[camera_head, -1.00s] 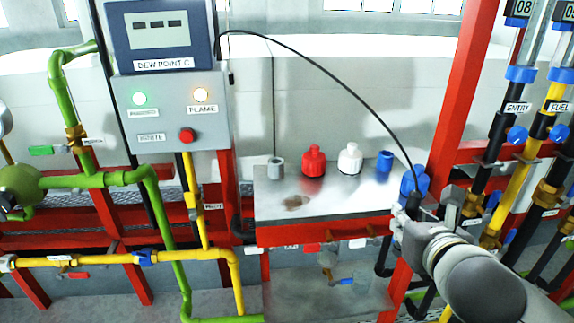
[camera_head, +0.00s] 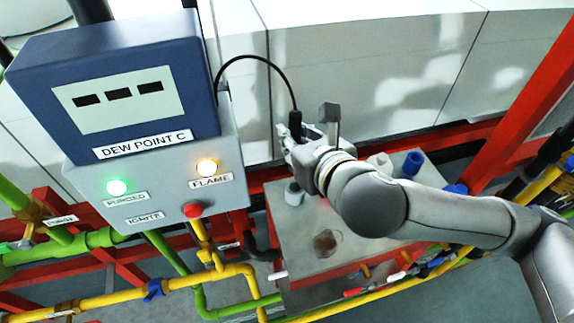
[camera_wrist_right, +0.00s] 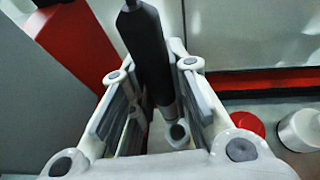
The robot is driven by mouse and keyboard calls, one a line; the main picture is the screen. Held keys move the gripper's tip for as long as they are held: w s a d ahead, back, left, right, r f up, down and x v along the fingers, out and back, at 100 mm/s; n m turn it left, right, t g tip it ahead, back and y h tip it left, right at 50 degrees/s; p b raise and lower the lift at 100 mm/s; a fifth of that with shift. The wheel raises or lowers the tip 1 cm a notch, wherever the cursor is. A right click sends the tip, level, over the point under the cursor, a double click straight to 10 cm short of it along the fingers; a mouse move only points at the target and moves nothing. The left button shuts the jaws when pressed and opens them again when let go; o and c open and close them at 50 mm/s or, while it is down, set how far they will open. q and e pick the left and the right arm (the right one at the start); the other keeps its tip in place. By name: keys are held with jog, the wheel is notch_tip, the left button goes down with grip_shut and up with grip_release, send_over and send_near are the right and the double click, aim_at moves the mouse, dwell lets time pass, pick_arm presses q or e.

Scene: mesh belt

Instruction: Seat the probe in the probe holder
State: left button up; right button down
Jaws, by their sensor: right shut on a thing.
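The probe (camera_head: 295,124) is a black handle with a cable arching to the dew point box. My right gripper (camera_head: 302,138) is shut on it, above the back of the metal shelf. In the right wrist view the probe (camera_wrist_right: 150,55) stands steeply between the fingers (camera_wrist_right: 150,85), its thin metal tip pointing down. The probe holder (camera_wrist_right: 178,137), a small grey cup, is just below the tip in that view. It also shows in the head view (camera_head: 294,193), below the gripper. I cannot tell whether the tip is inside the cup. My left gripper is out of view.
The metal shelf (camera_head: 305,255) bears the holder. A red cap (camera_wrist_right: 247,123) and a white cap (camera_wrist_right: 300,130) stand right of it in the wrist view. A blue cap (camera_head: 413,163) is farther right. The dew point box (camera_head: 125,80) stands left; a red post (camera_head: 525,95) rises right.

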jog(key=f, duration=0.4)
jog(key=shift+s+d+f, duration=0.2)
jog(key=shift+s+d, duration=0.15)
jog(key=shift+s, duration=0.05)
jog(key=shift+f, duration=0.35)
jog(key=f, duration=0.2)
jog(key=shift+w+a+f, duration=0.15)
jog(key=shift+w+f, duration=0.05)
jog(key=shift+f, duration=0.5)
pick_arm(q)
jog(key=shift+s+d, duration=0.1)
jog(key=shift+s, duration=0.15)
pick_arm(e)
jog(key=shift+f, duration=0.1)
jog(key=c, duration=1.8)
grip_release()
jog(key=shift+f, duration=0.15)
jog(key=o, duration=0.4)
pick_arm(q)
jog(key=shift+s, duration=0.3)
pick_arm(e)
jog(key=shift+o, duration=0.2)
